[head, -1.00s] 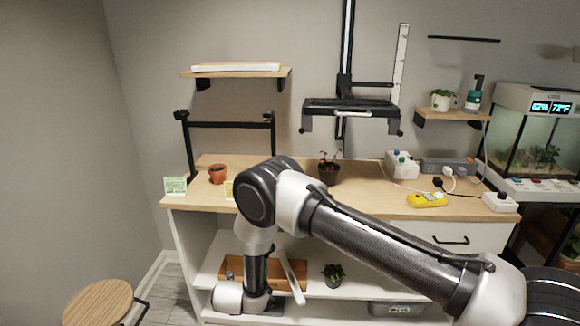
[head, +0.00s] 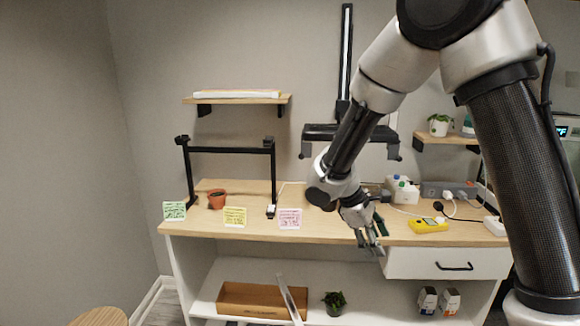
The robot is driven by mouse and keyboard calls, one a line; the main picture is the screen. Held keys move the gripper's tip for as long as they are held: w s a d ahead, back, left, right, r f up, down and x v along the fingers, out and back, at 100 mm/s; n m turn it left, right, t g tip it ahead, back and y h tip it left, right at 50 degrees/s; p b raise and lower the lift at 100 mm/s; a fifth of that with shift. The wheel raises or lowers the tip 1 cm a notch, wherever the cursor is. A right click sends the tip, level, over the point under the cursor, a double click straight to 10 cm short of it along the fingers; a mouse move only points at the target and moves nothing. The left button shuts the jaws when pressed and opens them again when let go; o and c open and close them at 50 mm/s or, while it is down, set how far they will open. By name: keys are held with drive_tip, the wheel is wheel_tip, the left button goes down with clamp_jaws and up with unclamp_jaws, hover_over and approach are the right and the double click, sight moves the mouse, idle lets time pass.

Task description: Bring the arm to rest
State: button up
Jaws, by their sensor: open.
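My arm comes in from the right side of the head view, bent high at its elbow, with its forearm reaching down to the bench. My gripper (head: 374,248) hangs over the front edge of the wooden bench (head: 330,226), fingers pointing downward. It is open, and nothing shows between its fingers. Whether the fingertips touch the bench edge or the drawer front cannot be told. The wrist and forearm hide part of the bench behind them, including the spot where a dark potted plant showed earlier.
Near the arm are a yellow meter (head: 428,225), a white drawer (head: 447,263) and a power strip (head: 449,190). A terracotta pot (head: 217,199) and a black frame (head: 230,150) stand left. The bench's front left holds note cards (head: 235,216).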

drive_tip(key=s+d+r+m+t+y, duration=0.2)
drive_tip(key=s+d+r+m, duration=0.4)
drive_tip(key=s+r, duration=0.3)
drive_tip(key=s+d+r+m+t+y, duration=0.2)
drive_tip(key=s+d+r+m+y, duration=0.2)
drive_tip(key=s, duration=0.9)
drive_tip(key=d+r+m, duration=0.2)
drive_tip(key=d+r, duration=0.2)
drive_tip(key=r, duration=0.1)
drive_tip(key=shift+d+r, duration=0.2)
drive_tip(key=shift+r, duration=0.2)
